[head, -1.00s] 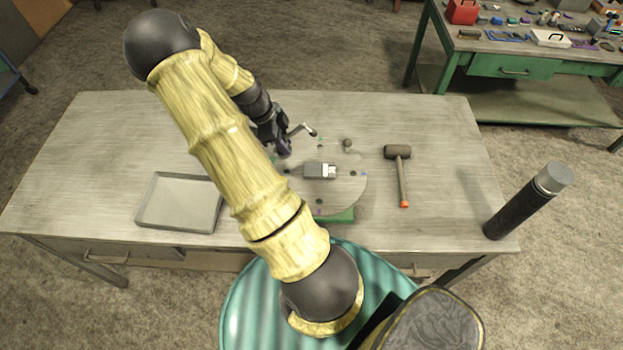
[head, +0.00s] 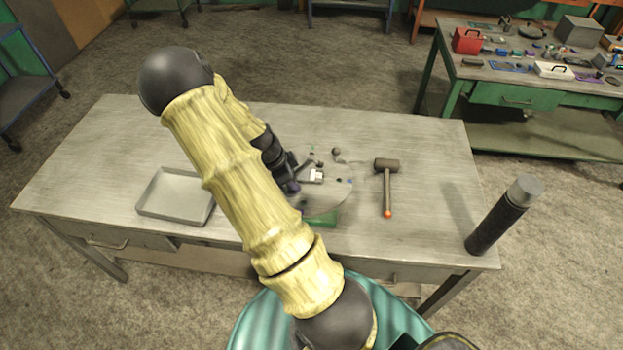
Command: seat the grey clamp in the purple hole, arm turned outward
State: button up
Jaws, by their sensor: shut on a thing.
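My gripper (head: 292,186) is shut on the grey clamp, over the left part of the round grey plate (head: 335,196). Only the clamp's arm with its dark knob (head: 320,164) shows clearly, pointing to the upper right. My arm and gripper hide the clamp's body and the plate's left side. A grey block with a white end (head: 316,176) lies mid-plate. Small coloured marks sit near the plate's rim, green at the back and blue at the right. I cannot make out the purple hole, nor tell whether the clamp touches the plate.
Another small clamp with a round knob (head: 336,152) stands at the plate's back. A hammer (head: 387,187) lies to the right, and a dark cylinder (head: 504,215) stands at the table's right edge. An empty grey tray (head: 177,196) is at the left. A green block (head: 322,219) shows under the plate's front.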

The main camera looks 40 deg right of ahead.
jog(key=w+a+f+n+t+y, duration=0.2)
jog(key=a+f+n, duration=0.3)
jog(key=a+n, duration=0.6)
jog(key=w+a+f+n+t+y, duration=0.2)
jog(key=w+a+f+n+t, duration=0.1)
jog(key=a+n, duration=0.8)
jog(key=shift+w+f+n+t, duration=0.4)
jog(key=shift+f+n+t, duration=0.25)
jog(key=shift+f, duration=0.25)
jog(key=shift+a, duration=0.2)
